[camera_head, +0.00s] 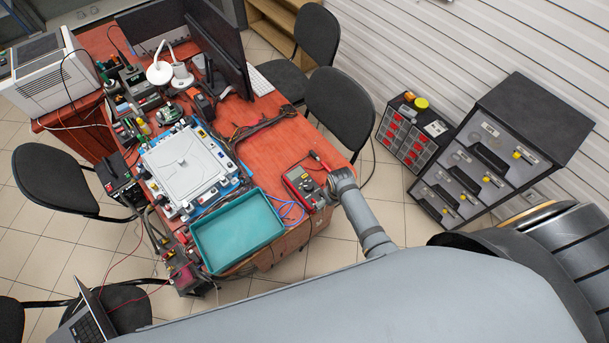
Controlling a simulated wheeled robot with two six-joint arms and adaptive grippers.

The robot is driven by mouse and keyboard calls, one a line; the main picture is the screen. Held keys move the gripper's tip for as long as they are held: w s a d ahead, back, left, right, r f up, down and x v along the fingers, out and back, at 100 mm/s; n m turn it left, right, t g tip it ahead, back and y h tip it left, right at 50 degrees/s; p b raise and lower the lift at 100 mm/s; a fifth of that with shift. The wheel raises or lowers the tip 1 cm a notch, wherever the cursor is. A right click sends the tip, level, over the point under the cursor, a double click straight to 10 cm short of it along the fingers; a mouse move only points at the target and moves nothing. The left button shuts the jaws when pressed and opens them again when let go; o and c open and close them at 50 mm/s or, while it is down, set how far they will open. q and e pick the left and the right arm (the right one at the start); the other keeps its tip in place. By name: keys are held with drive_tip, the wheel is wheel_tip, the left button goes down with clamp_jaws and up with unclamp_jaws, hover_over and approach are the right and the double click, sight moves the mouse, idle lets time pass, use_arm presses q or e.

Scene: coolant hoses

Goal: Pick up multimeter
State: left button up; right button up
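The multimeter (302,188), red with a dark face, lies near the front right edge of the red-brown table (268,150). An arm of mine, which I take to be the right one, reaches over that edge from the lower right. Its gripper (323,195) is at the multimeter's right side, small and partly hidden by the wrist. I cannot tell whether its fingers touch the multimeter or how far they are open. My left gripper is not in view.
A teal tray (238,232) stands left of the multimeter, with blue cables (291,212) between them. A red probe (320,160) lies just behind the multimeter. A black chair (340,108) stands close to the table's right side. Bare tabletop lies behind the multimeter.

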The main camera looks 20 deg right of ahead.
wheel_tip(320, 180, up, 8)
drive_tip(key=n+g+p, duration=0.1)
drive_tip(key=n+p, duration=0.1)
hover_over(305, 183)
drive_tip(key=shift+s, duration=0.2)
drive_tip(key=shift+f+b, duration=0.5)
drive_tip(key=shift+b, duration=0.1)
wheel_tip(305, 183, down, 4)
drive_tip(key=b, duration=0.4)
drive_tip(key=f+b, duration=0.4)
drive_tip(key=b, duration=0.1)
drive_tip(key=w+f+b, duration=0.1)
drive_tip(key=f+b, duration=0.1)
drive_tip(key=b, duration=0.1)
drive_tip(key=shift+d, duration=0.1)
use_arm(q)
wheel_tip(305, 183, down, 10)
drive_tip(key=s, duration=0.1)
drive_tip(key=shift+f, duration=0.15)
use_arm(e)
drive_tip(key=shift+s+r, duration=0.15)
drive_tip(key=shift+r, duration=0.1)
drive_tip(key=shift+c, duration=0.4)
drive_tip(key=c, duration=1.2)
drive_tip(key=shift+c, duration=0.6)
drive_tip(key=shift+r, duration=0.1)
